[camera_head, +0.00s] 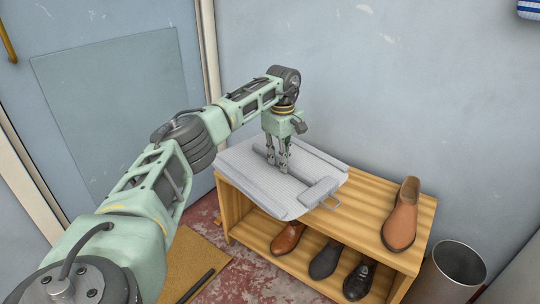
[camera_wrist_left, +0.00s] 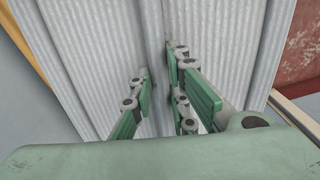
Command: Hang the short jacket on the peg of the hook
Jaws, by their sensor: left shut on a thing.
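The short jacket (camera_head: 250,180) is light grey and ribbed. It lies flat on the left part of a wooden shoe bench, overhanging its edge, with a small loop at its right corner. My left gripper (camera_head: 278,168) points down onto the middle of the jacket and is shut on its fabric. In the left wrist view the ribbed jacket (camera_wrist_left: 95,50) fills most of the picture, with a raised fold between the fingers (camera_wrist_left: 158,78). The hook and its peg cannot be made out. My right gripper is out of view.
The wooden bench (camera_head: 364,205) stands by the wall, with a brown shoe (camera_head: 402,218) on top at the right and several shoes below. A metal bin (camera_head: 452,270) stands at its right. A mat (camera_head: 197,262) lies on the floor. A striped thing (camera_head: 529,9) shows at top right.

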